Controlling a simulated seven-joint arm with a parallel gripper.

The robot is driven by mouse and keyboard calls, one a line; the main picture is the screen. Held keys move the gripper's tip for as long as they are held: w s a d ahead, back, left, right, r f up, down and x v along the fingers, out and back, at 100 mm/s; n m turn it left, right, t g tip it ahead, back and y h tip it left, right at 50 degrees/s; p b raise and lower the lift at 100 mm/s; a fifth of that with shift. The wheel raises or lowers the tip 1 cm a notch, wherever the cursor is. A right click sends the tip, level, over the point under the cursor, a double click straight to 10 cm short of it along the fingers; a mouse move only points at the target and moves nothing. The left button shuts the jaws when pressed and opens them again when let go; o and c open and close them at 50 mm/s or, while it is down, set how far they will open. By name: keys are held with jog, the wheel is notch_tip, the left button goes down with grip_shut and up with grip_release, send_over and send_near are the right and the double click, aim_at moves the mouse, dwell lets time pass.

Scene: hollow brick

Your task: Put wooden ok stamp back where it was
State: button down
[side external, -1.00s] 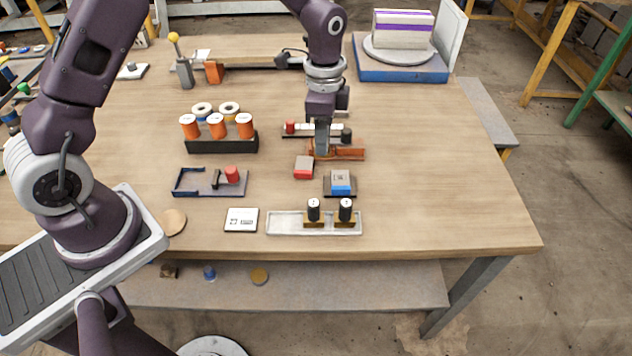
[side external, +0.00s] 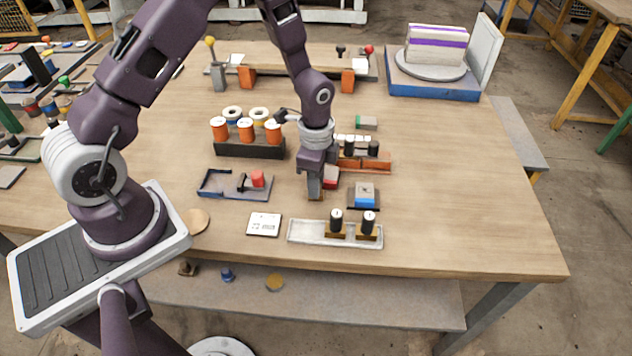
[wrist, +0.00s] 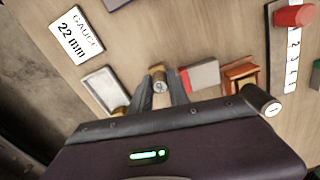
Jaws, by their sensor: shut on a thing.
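My gripper (side external: 314,194) is low over the table, left of the red-and-grey pad (side external: 331,178). In the wrist view its fingers (wrist: 160,96) are shut on a small wooden stamp (wrist: 158,78), tan-sided with a marked round end. The mark is too small to read. In the side view the gripper hides the stamp. The orange rack (side external: 372,166) stands behind and to the right of the gripper, with dark cylinders near it.
A blue-topped pad (side external: 364,196) sits right of the gripper. A white gauge card (side external: 264,224) and a blue-edged holder with a red piece (side external: 228,186) lie left. A black rack of orange-topped spools (side external: 245,148) stands behind left. The table's right side is clear.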

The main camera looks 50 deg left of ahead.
jog(key=shift+f, duration=0.15)
jog(key=c, duration=1.5)
grip_release()
jog(key=shift+c, duration=0.2)
jog(key=s+r+n+t, duration=0.15)
jog(key=s+r, duration=0.25)
jog(key=r, duration=0.9)
jog(key=s+r+n+t, duration=0.1)
jog(key=s+r+n, duration=0.25)
jog(key=r, duration=0.95)
jog(key=s+d+r+n+t, duration=0.1)
jog(key=s+r+n, duration=0.1)
jog(key=s, duration=0.5)
jog(key=s+d+r+n+t, duration=0.1)
jog(key=s+r+n+t, duration=0.1)
jog(key=s, duration=0.5)
jog(key=shift+r+n, duration=0.55)
jog(key=shift+n, duration=0.55)
jog(key=shift+d, duration=0.1)
